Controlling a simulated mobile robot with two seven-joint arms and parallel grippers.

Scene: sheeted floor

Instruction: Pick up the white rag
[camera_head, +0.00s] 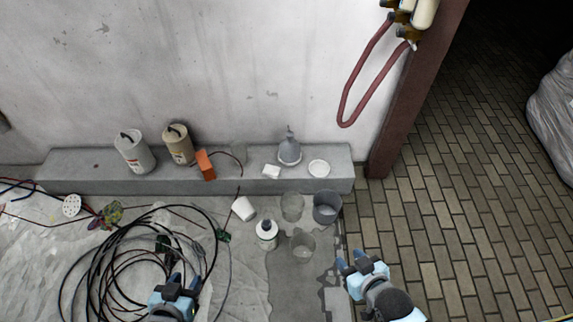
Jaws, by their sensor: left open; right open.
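A small white square piece (271,171), which looks like the folded white rag, lies on the concrete ledge (80,178) in the camera_head view. It lies left of a round white dish (319,168) and in front of a grey funnel-shaped item (289,150). My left gripper (185,281) is open over the black cable coil at the bottom, well below and left of the rag. My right gripper (350,260) is open near the edge of the sheeted floor, below and right of the rag. Both are apart from it, and nothing shows between their fingers.
A white container (132,153), a beige container (178,144) and an orange block (205,165) stand on the ledge. Before it are a white cup (243,208), a white bottle (266,236), a grey bucket (327,208) and clear containers (292,206). Black cables (108,236) cover the left floor.

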